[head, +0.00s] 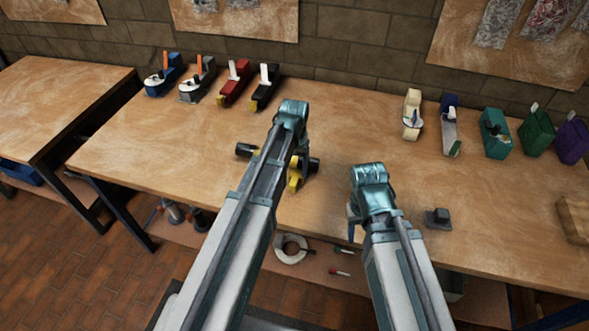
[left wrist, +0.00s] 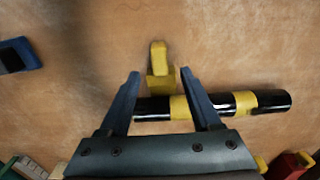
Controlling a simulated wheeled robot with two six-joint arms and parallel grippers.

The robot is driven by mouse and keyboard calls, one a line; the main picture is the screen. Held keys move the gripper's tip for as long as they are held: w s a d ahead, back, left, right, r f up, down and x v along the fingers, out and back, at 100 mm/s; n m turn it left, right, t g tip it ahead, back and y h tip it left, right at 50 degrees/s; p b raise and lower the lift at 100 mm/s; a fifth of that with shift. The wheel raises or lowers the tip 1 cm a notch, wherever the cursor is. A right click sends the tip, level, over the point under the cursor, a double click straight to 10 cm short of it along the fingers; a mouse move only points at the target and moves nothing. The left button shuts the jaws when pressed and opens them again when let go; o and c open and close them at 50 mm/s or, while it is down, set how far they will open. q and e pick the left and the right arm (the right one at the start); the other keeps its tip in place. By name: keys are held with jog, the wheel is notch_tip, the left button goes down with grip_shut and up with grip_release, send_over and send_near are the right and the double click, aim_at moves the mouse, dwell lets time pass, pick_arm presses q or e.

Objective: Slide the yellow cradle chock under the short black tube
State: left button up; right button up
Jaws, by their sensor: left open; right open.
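The short black tube with yellow bands (left wrist: 268,102) lies on the table; in the head view its left end (head: 245,150) shows and my left arm hides its middle.
A small dark block (head: 438,219) sits on the table (head: 330,120) right of my right arm. Tape dispensers line the back: a red one (head: 235,82) among several at left, a teal one (head: 495,135) among several at right.

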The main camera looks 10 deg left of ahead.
pick_arm(q)
notch_tip(320, 180, up, 8)
jog(key=p, duration=0.6)
jog(key=shift+p, duration=0.4)
jog(key=s+d+m, duration=0.1)
jog(key=s+d, duration=0.4)
jog(key=s, duration=0.4)
jog(key=s+d+m+y, duration=0.1)
jog(key=s+d+m, duration=0.1)
jog(key=s+d, duration=0.3)
jog(key=s, duration=0.3)
jog(key=shift+s+d+m, duration=0.15)
jog(key=shift+s+m, duration=0.15)
jog(key=shift+s, duration=0.1)
